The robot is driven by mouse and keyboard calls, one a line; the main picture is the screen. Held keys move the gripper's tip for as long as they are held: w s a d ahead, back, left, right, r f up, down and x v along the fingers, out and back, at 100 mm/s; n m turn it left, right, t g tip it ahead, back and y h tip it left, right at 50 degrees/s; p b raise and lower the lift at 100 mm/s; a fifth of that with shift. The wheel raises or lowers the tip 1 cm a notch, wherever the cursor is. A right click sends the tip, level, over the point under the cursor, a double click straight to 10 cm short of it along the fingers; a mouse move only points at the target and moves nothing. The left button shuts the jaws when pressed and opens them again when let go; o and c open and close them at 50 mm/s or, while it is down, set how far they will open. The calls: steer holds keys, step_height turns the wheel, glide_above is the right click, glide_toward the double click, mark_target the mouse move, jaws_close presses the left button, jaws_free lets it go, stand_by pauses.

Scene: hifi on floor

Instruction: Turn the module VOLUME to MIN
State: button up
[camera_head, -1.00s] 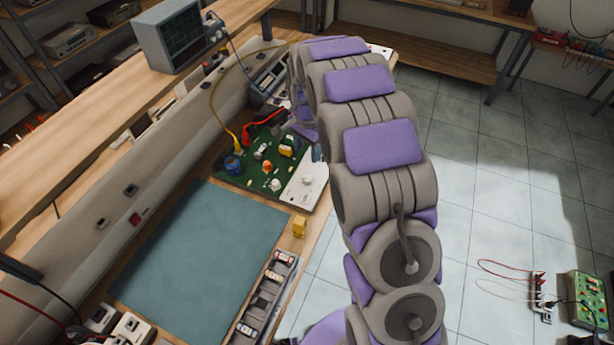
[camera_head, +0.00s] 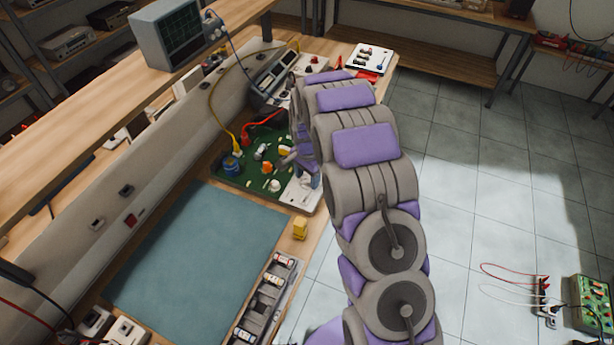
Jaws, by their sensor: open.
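The module is a green board (camera_head: 240,178) on the bench, with several coloured knobs and parts and a white panel (camera_head: 298,196) at its right end. No label is readable, so I cannot tell which control is VOLUME. A blue round part (camera_head: 232,164) stands at the board's left, and a pale knob (camera_head: 274,186) sits near the white panel. My gripper (camera_head: 301,168) is open, low over the board's right end beside the white panel. My arm hides part of it, and I cannot tell whether it touches anything.
Yellow and red cables run to the board's back. A teal mat (camera_head: 200,255) lies in front, with a small yellow block (camera_head: 300,227) and a parts tray (camera_head: 262,300) at its right. A white panel with small parts (camera_head: 368,58) stands at the bench's far end.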

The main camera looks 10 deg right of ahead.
steer(key=c, duration=1)
steer(key=shift+c, duration=0.2)
steer(key=shift+r+n+p, duration=0.1)
steer(key=shift+n+p, duration=0.2)
steer(key=n+p, duration=0.3)
steer(key=shift+r, duration=0.1)
steer(key=n+p, duration=0.3)
steer(key=n, duration=0.2)
steer(key=shift+n, duration=0.4)
steer(key=n+p, duration=0.1)
steer(key=n, duration=0.4)
steer(key=shift+p, duration=0.3)
steer(key=n, duration=0.5)
steer(key=shift+w+d+p, duration=0.1)
steer(key=shift+p, duration=0.2)
steer(key=shift+n, duration=0.3)
